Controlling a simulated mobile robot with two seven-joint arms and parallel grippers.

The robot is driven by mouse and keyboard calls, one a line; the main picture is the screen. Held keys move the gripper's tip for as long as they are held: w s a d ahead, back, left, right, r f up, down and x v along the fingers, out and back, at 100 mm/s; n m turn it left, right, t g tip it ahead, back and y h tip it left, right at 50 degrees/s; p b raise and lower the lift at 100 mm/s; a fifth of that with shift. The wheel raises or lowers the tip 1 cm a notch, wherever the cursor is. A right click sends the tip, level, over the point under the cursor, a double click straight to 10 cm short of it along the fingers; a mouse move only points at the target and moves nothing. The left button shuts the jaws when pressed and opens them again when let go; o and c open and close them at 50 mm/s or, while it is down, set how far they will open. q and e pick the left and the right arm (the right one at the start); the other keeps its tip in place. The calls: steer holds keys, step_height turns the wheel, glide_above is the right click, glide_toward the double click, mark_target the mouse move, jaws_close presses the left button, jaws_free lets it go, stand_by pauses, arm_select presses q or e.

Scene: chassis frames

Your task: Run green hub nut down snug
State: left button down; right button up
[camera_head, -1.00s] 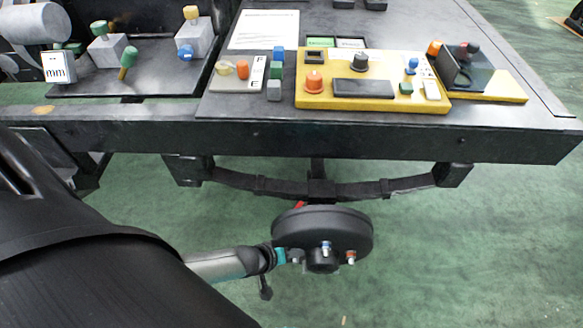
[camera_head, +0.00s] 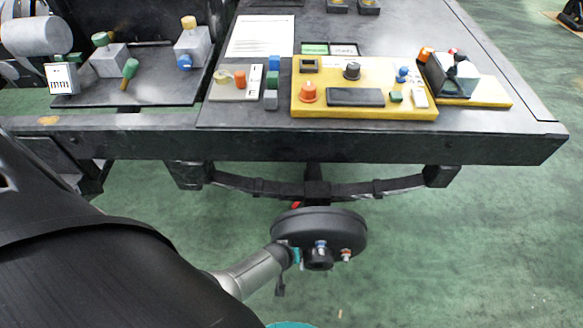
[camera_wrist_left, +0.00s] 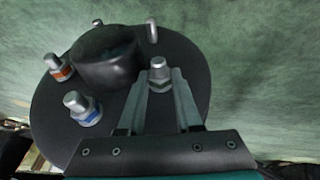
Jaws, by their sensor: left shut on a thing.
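A round black hub (camera_head: 345,222) hangs below the bench and fills much of the left wrist view (camera_wrist_left: 190,62). My left gripper (camera_wrist_left: 158,84) is at its near side, its two fingers closed around a stud with a grey tip (camera_wrist_left: 157,63). The nut between the fingers is mostly hidden, and no green shows there. In the head view the left gripper (camera_head: 297,256) is at the hub's left edge. A blue-ringed nut (camera_wrist_left: 87,112) and an orange-ringed nut (camera_wrist_left: 58,70) sit on other studs. My right gripper is not in view.
A black centre cap (camera_wrist_left: 108,56) sticks out between the studs. A bare-looking stud (camera_wrist_left: 152,30) stands beyond it. The dark bench (camera_head: 480,145) with a yellow panel (camera_head: 425,108) and a leaf spring (camera_head: 270,188) lies above. The green floor to the right is clear.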

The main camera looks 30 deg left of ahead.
arm_select(q)
steer(key=shift+d, duration=0.1)
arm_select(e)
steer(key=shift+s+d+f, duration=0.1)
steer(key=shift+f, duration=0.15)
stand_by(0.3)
arm_select(q)
steer(key=c, duration=0.6)
jaws_free()
